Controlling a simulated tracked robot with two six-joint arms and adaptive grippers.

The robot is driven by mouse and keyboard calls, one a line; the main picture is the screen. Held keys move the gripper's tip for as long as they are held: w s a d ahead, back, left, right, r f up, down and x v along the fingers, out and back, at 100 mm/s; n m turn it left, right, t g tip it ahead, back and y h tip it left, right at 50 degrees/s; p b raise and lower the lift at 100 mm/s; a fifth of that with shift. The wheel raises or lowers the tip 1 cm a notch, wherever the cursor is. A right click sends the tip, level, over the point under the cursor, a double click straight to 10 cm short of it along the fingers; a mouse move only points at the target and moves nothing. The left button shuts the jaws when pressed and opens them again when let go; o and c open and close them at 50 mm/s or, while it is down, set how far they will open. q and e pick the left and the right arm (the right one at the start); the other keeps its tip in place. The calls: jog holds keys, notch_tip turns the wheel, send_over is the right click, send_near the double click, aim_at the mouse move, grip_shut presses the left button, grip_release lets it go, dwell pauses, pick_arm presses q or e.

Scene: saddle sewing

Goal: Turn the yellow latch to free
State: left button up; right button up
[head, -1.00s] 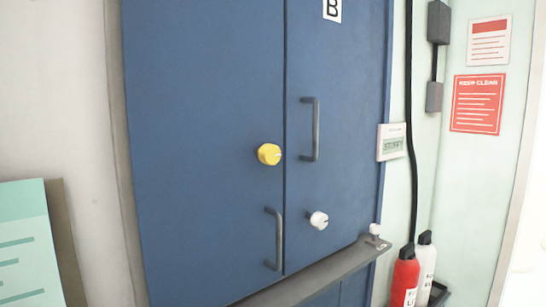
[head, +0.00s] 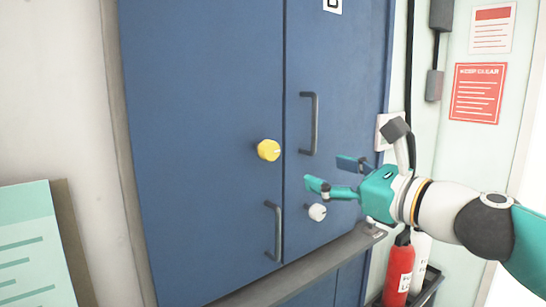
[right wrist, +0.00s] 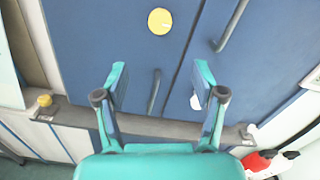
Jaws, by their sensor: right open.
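The yellow latch (head: 268,150) is a round knob on the left blue door, close to the seam between the doors. It also shows as a yellow disc at the top of the right wrist view (right wrist: 160,21). My right gripper (head: 331,174) is teal, open and empty, right of the latch and apart from it in the head view. In the right wrist view its two fingers (right wrist: 160,74) are spread below the latch. A white knob (head: 317,212) sits on the right door. In the right wrist view one finger partly hides it. My left gripper is not in view.
Each door has a grey bar handle, one upper right (head: 314,124) and one lower left (head: 273,231). A grey ledge (head: 300,274) crosses below the knobs. A red extinguisher (head: 398,274) stands at lower right.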

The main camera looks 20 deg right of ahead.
aim_at(273, 154)
jog(key=p+x, duration=0.2)
jog(key=x, duration=1.4)
jog(key=shift+w+a, duration=0.1)
jog(key=shift+w, duration=0.3)
